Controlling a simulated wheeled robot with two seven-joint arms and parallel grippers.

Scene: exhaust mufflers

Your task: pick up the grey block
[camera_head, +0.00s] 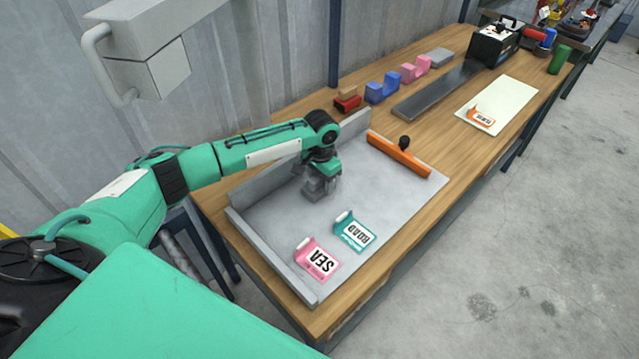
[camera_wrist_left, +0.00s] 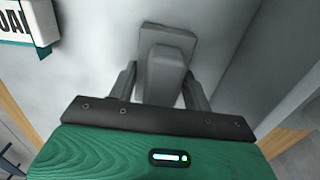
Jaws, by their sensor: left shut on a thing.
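My left gripper (camera_head: 319,182) reaches down over the grey tray (camera_head: 290,215) on the table. In the left wrist view its two fingers (camera_wrist_left: 160,85) are on either side of a grey block (camera_wrist_left: 166,45), shut on it. The block has a wide flat end and a raised narrower part between the fingers. In the head view the block is hard to tell from the grey gripper and tray. I cannot tell whether it touches the tray floor. My right gripper is not in view.
Blue (camera_head: 382,89), pink (camera_head: 415,69) and red (camera_head: 347,103) blocks stand behind. Low walls edge the tray's left and back.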

